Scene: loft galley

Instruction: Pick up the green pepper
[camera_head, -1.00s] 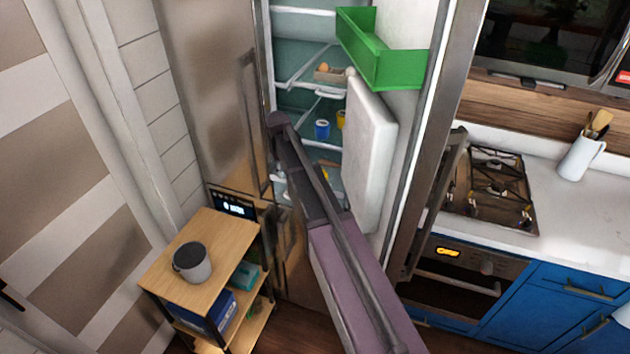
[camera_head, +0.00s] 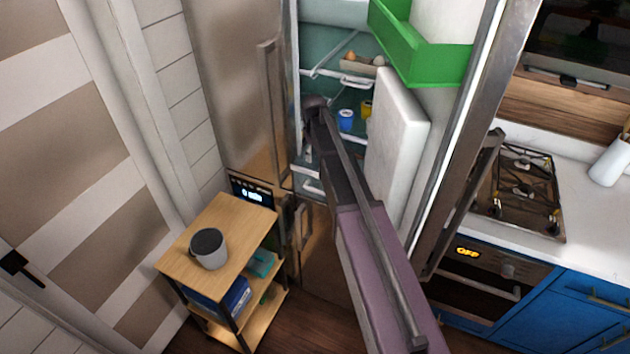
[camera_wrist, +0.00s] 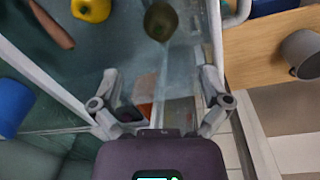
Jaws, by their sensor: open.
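In the wrist view a dark olive-green rounded item (camera_wrist: 160,21) lies at the top middle on the fridge shelf. It may be the green pepper, but its shape is too blurred to be sure. My gripper (camera_wrist: 160,82) is open and empty, its two grey fingers spread apart. The olive-green item is beyond the fingertips, roughly in line with the gap between them, not touching. In the head view my arm reaches into the open fridge; I cannot make out the gripper or the pepper there.
A yellow item (camera_wrist: 91,10), a long brownish item (camera_wrist: 51,25) and a blue one (camera_wrist: 14,105) are nearby. The fridge door has a green bin (camera_head: 420,55) and a white panel (camera_head: 397,150) close to my arm. A small wooden cart (camera_head: 232,225) carries a grey mug (camera_head: 210,252).

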